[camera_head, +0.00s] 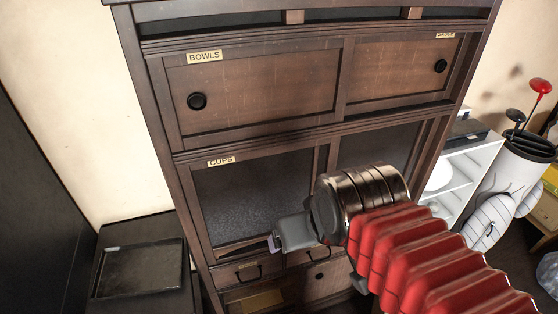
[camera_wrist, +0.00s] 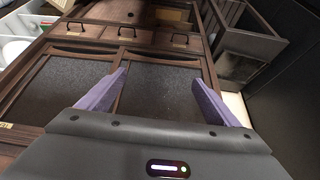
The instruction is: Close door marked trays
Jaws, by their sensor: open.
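No label reading trays can be made out. A brass label (camera_head: 445,35) at the upper right of the cabinet (camera_head: 255,137) is cut by the door frame and unreadable. The door marked bowls (camera_head: 265,95) is flush in its frame, with a round black knob. The door marked cups (camera_head: 255,195) has a dark speckled panel. In the wrist view two such speckled panels (camera_wrist: 160,92) lie beyond my fingers. My gripper (camera_wrist: 158,92) is open and empty, its purple fingers spread. In the head view my gripper (camera_head: 273,242) is before the cabinet's lower part, mostly seen side-on.
Drawers with dark handles (camera_head: 248,272) sit under the speckled panels. A low dark unit (camera_head: 145,270) stands left of the cabinet. White shelves (camera_head: 470,170) and a white bag with red-topped club (camera_head: 515,165) stand at right. My red arm hides part of the cabinet's lower right.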

